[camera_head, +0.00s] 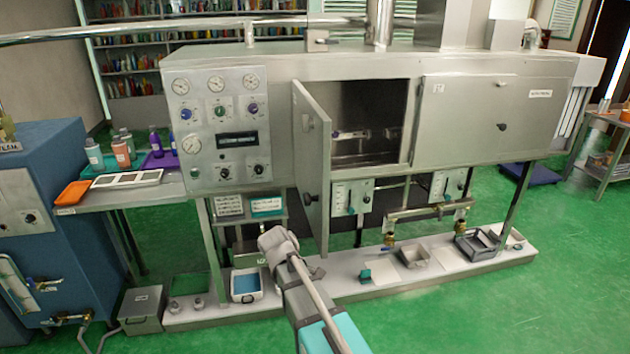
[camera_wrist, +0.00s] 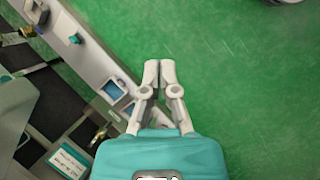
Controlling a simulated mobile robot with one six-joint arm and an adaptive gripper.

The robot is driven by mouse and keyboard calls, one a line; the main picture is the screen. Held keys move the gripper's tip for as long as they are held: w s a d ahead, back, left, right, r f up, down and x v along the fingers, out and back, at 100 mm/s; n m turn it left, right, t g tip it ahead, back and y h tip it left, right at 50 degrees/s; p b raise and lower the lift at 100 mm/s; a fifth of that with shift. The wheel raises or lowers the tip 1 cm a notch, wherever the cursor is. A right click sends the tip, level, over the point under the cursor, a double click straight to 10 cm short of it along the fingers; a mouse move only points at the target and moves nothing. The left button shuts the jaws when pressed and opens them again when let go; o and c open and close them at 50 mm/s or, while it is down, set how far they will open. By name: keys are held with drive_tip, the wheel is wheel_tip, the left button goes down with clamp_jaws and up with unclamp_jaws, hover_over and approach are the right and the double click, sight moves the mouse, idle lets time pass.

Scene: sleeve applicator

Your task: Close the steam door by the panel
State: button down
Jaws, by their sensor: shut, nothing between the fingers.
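The steam door by the panel (camera_head: 312,165) stands swung open in the head view, hinged on its left edge beside the control panel (camera_head: 221,127). A dark knob shows low on the door face. The open chamber (camera_head: 368,122) shows to the right of the door. My gripper (camera_wrist: 159,68) is shut and empty in the wrist view, over the green floor and beside the machine's low base ledge. In the head view my arm is in front of the machine, below the door; the gripper's fingertips are not clear there. The gripper does not appear to touch the door.
A second steam door (camera_head: 490,118) to the right is shut. Valves and pipes (camera_head: 428,213) hang below the chamber. The base ledge (camera_head: 350,285) carries trays and small boxes. A side table (camera_head: 120,190) with bottles stands left.

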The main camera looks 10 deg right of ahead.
sight(305, 201)
drive_tip(key=w+a+r+n+h+p, duration=0.1)
drive_tip(key=w+a+r+n+p, duration=0.1)
drive_tip(key=r+p, duration=0.6)
drive_tip(key=w+a+r+n+h+p, duration=0.1)
drive_tip(key=w+a+r+n+p, duration=0.2)
drive_tip(key=r+p, duration=0.6)
drive_tip(key=w+a+r+n+h+p, duration=0.2)
drive_tip(key=r+p, duration=0.6)
drive_tip(key=r, duration=0.6)
drive_tip(key=shift+w+a+n+t+p, duration=0.35)
drive_tip(key=shift+w+n+t, duration=0.1)
drive_tip(key=shift+n, duration=0.25)
drive_tip(key=b+x, duration=0.2)
drive_tip(key=x, duration=0.1)
drive_tip(key=b+x, duration=0.2)
drive_tip(key=x, duration=0.2)
drive_tip(key=d+r+b+x, duration=0.1)
drive_tip(key=b+x, duration=0.2)
drive_tip(key=x, duration=0.1)
drive_tip(key=shift+s+d, duration=0.1)
drive_tip(key=shift+d, duration=1.2)
